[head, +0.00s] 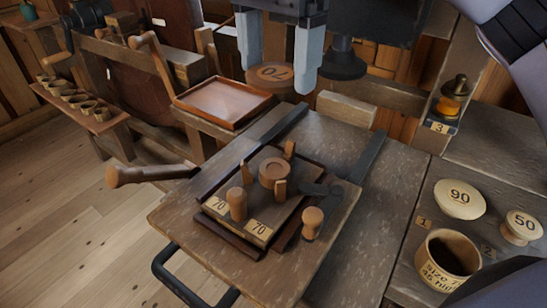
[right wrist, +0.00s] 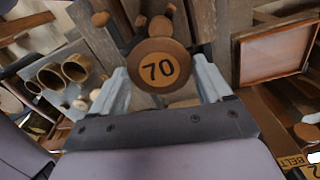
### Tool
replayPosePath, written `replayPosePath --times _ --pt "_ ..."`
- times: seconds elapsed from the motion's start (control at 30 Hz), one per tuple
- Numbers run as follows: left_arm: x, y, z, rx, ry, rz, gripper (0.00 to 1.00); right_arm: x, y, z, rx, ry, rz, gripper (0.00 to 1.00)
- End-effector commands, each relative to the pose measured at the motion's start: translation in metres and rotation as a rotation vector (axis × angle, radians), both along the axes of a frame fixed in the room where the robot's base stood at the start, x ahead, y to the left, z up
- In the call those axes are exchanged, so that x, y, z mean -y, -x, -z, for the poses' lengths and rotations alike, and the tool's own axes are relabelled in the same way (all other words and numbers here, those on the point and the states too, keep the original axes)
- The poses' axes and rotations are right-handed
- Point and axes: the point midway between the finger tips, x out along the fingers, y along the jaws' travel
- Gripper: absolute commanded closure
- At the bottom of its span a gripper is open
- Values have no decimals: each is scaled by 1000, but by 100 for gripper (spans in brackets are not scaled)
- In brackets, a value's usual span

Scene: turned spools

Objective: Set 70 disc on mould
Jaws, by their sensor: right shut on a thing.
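My right gripper (head: 278,68) is shut on the round wooden 70 disc (head: 272,77), one finger on each side. In the right wrist view the 70 disc (right wrist: 160,66) sits between the fingers (right wrist: 162,88). The mould (head: 225,222) lies on the bench; its board carries two 70 labels, upright pegs and a round wooden piece (head: 273,172) at its middle. My left gripper is not in view.
An empty shallow wooden tray (head: 222,102) stands left of the gripper. On the right are a 90 disc (head: 460,197), a 50 disc (head: 521,226) and a labelled cup (head: 446,262). A wooden handle (head: 150,174) sticks out left of the bench (head: 330,120).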

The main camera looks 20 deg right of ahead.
Motion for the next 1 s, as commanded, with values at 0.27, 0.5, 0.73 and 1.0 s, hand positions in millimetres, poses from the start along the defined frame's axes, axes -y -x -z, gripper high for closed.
replayPosePath --times 0.27,0.5,0.73,1.0 --pt "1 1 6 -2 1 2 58 1 0 73 -2 1 1 50" --pt "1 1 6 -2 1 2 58 0 0 99 0 -1 1 50" --pt "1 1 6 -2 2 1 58 1 0 126 -2 1 0 50" --pt "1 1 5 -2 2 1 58 0 0 143 3 -1 0 50"
